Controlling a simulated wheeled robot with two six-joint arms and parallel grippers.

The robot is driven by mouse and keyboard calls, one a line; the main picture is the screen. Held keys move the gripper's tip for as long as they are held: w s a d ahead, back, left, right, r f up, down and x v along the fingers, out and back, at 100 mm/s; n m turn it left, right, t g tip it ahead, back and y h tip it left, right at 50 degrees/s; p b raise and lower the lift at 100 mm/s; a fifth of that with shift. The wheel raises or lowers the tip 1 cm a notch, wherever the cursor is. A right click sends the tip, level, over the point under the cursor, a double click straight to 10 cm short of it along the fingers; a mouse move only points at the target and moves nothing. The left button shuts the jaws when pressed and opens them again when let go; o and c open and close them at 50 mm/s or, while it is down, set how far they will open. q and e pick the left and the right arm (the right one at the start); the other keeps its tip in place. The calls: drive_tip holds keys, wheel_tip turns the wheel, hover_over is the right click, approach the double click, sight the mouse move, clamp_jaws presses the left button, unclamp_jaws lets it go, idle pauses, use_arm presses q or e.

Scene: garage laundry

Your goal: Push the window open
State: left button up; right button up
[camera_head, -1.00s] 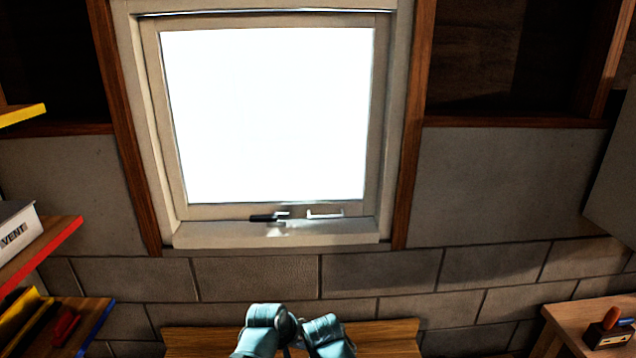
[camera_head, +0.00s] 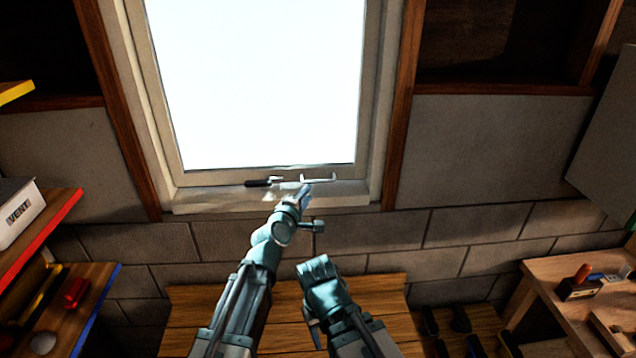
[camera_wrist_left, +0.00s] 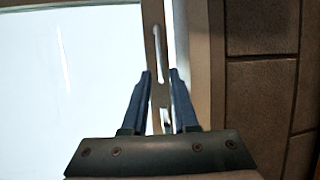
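The window (camera_head: 250,90) is a bright pane in a pale frame, filling the upper middle of the head view; its lower sash appears shut against the frame. A latch with a black grip (camera_head: 258,184) and a pale metal pull handle (camera_head: 318,180) sit along its bottom edge. My left gripper (camera_head: 305,190) is raised just below the pull handle. In the left wrist view its two blue fingers (camera_wrist_left: 160,72) are apart, with the pale handle (camera_wrist_left: 158,45) ahead between the tips, not visibly gripped.
A wooden bench (camera_head: 190,310) stands below the window. Left are shelves with a white VENT box (camera_head: 20,210) and a red item (camera_head: 75,292). Right is a wooden table (camera_head: 560,290) with tools. The block wall (camera_head: 380,240) below the sill is bare.

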sight(317, 182)
use_arm(q)
drive_tip(key=b+x, duration=0.1)
drive_tip(key=x, duration=1)
drive_tip(key=shift+b, duration=0.35)
drive_tip(key=shift+s, duration=0.1)
clamp_jaws()
idle(0.7)
